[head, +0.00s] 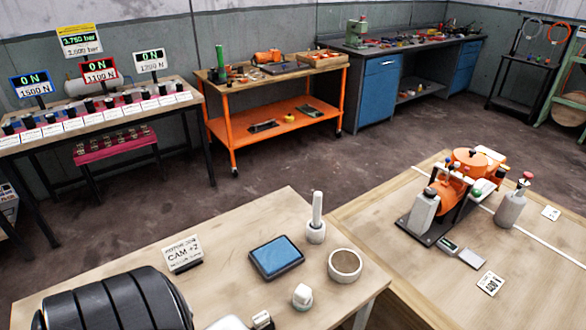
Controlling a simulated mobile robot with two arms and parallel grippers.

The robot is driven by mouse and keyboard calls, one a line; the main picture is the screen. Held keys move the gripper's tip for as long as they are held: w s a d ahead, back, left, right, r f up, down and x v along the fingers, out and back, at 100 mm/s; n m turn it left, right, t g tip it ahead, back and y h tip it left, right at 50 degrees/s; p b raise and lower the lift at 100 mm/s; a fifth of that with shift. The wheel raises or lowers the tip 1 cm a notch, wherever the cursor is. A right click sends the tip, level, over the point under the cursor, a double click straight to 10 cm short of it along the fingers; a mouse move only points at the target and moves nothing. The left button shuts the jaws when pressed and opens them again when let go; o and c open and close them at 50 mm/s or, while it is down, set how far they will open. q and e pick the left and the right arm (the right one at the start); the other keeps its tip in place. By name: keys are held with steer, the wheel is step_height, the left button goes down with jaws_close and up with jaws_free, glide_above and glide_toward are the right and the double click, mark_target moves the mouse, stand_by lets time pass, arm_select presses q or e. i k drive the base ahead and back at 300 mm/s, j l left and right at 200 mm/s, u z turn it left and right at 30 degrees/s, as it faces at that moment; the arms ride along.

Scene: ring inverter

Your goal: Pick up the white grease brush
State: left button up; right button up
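A white upright handle, which looks like the white grease brush (317,210), stands in a small white cup (316,233) on the near wooden table (225,235). Its bristle end is hidden in the cup. Neither of my grippers can be made out in the head view, so their distance from the brush does not show.
Near the brush are a blue-topped tablet-like pad (276,257), a pale ring (345,265), a small white knobbed piece (302,296) and a CAM #2 sign (183,253). A large black ribbed cylinder (115,303) fills the lower left. An orange machine (460,180) stands right.

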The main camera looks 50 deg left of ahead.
mark_target(316, 225)
steer(key=j+u, duration=0.15)
steer(key=u, duration=1.1)
